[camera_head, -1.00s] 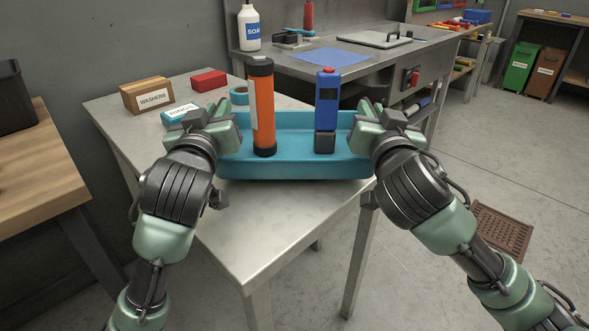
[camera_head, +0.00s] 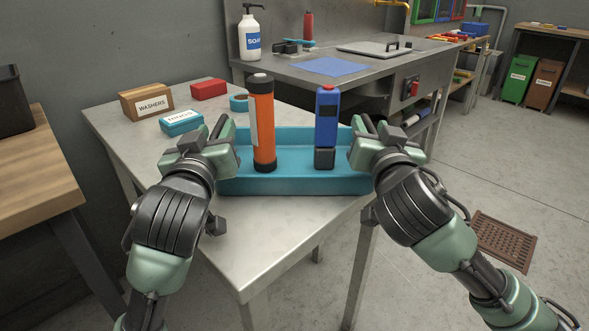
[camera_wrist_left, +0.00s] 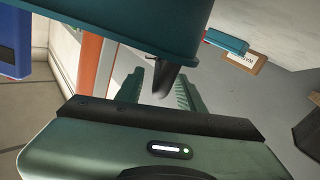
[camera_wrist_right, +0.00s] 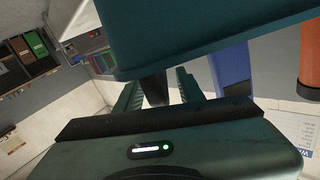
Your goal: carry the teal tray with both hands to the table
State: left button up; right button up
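The teal tray (camera_head: 294,186) is level over the front part of the metal table (camera_head: 265,240), very low; I cannot tell whether it touches. An orange cylinder with black ends (camera_head: 264,128) and a blue block-shaped device with a dark base (camera_head: 327,118) stand upright in it. My left gripper (camera_wrist_left: 160,92) is at the tray's left end, its fingers on both sides of a dark handle. My right gripper (camera_wrist_right: 158,90) is at the right end, likewise around a dark handle. Both look shut on the handles, which are hidden in the head view.
A washers box (camera_head: 147,100), a teal labelled box (camera_head: 181,123), a red box (camera_head: 209,89) and a teal ring (camera_head: 239,104) lie at the table's back left. A steel counter (camera_head: 375,70) with a soap bottle (camera_head: 250,35) stands behind. A wooden bench (camera_head: 35,165) is left.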

pick_arm(q)
jog(key=s, duration=0.5)
jog(key=shift+s, duration=0.15)
pick_arm(e)
jog(key=shift+s, duration=0.25)
send_over(374, 188)
jog(key=shift+w+d, duration=0.15)
jog(key=shift+w, duration=0.3)
